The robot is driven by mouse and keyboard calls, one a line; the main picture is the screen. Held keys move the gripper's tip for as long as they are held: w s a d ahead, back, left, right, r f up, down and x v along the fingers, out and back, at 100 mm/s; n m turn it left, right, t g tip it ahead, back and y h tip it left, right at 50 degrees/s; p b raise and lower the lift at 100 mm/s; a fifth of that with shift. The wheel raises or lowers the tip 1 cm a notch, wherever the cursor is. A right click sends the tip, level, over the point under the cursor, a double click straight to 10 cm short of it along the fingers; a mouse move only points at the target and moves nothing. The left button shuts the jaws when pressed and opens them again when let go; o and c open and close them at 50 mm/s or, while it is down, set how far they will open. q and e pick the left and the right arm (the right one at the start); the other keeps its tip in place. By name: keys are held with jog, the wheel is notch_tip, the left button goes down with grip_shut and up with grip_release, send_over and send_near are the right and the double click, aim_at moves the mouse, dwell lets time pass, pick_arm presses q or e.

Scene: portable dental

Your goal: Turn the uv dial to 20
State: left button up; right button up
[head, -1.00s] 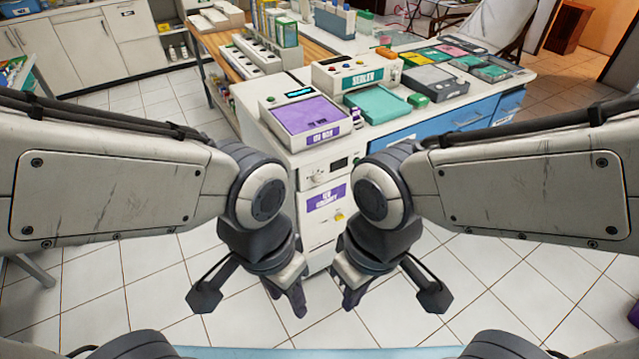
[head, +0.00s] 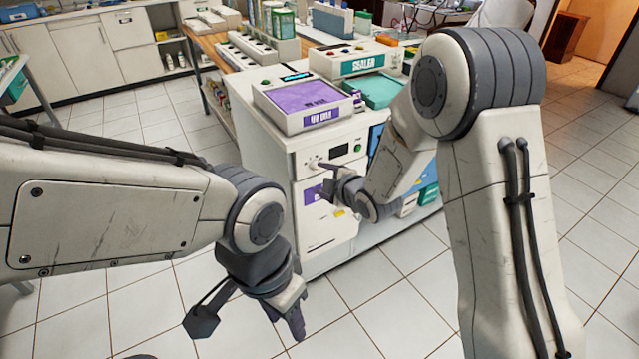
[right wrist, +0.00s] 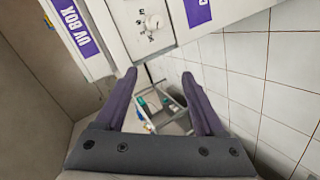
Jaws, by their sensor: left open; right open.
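The uv dial (head: 313,163) is a small white knob on the front panel of the white cabinet, left of a dark display. It shows larger in the right wrist view (right wrist: 153,22), with small marks around it; its setting is too small to read. My right gripper (head: 325,180) is open and empty in front of the panel, close to the dial. In the right wrist view its two fingers (right wrist: 160,75) are spread, with the dial ahead of them and not between them. My left gripper (head: 295,325) hangs low, pointing down, away from the cabinet.
The UV box (head: 300,102) with a purple top sits on the cabinet above the dial. A sealer (head: 350,62) stands behind it. A purple label (head: 312,192) is below the panel. Tiled floor (head: 350,315) in front is clear.

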aim_at(318, 170)
jog(key=w+d+f+n+t+y+b, duration=0.3)
jog(key=w+d+f+n+t+b, duration=0.15)
jog(key=f, duration=0.35)
jog(key=shift+n, duration=0.25)
jog(key=x, duration=0.9)
jog(key=shift+w+a+r, duration=0.1)
jog(key=shift+w+a, duration=0.1)
jog(key=shift+a, duration=0.2)
pick_arm(q)
notch_tip(318, 170, down, 6)
jog(key=shift+r, duration=0.1)
pick_arm(e)
grip_shut()
